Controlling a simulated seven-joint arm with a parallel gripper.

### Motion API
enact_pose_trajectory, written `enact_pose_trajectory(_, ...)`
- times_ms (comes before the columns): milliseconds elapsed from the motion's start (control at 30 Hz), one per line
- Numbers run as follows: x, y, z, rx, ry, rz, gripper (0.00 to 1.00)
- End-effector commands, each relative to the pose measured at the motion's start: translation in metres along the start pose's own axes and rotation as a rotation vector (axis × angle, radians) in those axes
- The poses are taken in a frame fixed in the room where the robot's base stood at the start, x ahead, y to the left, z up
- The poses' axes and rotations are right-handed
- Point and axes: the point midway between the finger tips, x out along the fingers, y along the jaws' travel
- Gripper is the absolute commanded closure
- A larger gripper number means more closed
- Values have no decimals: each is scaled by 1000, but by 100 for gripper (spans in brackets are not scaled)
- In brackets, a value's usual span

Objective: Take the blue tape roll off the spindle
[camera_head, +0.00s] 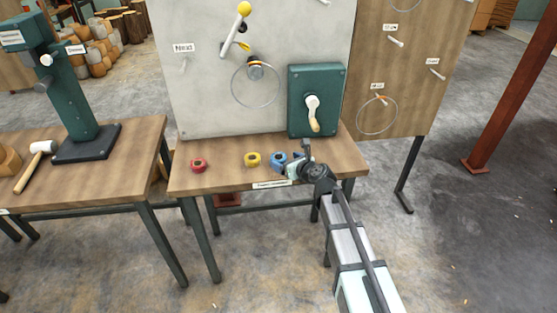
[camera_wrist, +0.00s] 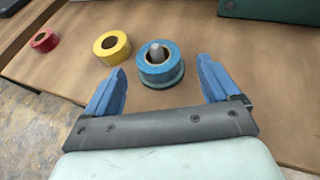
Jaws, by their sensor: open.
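The blue tape roll (camera_wrist: 156,69) sits low on a spindle (camera_wrist: 156,50), whose grey rounded tip shows through the roll's hole. A blue-green round base (camera_wrist: 165,84) shows under the roll. The roll also shows in the head view (camera_head: 279,158), just left of my gripper. My gripper (camera_wrist: 160,82) is open and empty, with its two blue fingers spread on either side of the roll's near side. The fingertips appear apart from the roll. In the head view my gripper (camera_head: 292,166) is low over the table's front edge, and its fingers are partly hidden.
A yellow tape roll (camera_wrist: 112,46) and a red tape roll (camera_wrist: 44,40) are to the left on the wooden table (camera_head: 225,177). A green box with a crank handle (camera_head: 316,100) stands behind on the right, against a grey panel (camera_head: 200,100). The table's front is clear.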

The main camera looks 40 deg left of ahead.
Motion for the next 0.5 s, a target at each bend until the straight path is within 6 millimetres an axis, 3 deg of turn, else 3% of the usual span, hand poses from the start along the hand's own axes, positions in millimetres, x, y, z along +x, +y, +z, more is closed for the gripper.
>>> enact_pose_trajectory(233, 35, 2, 1, 0, 0, 0, 11)
enact_pose_trajectory(500, 38, 3, 0, 0, 0, 0, 11)
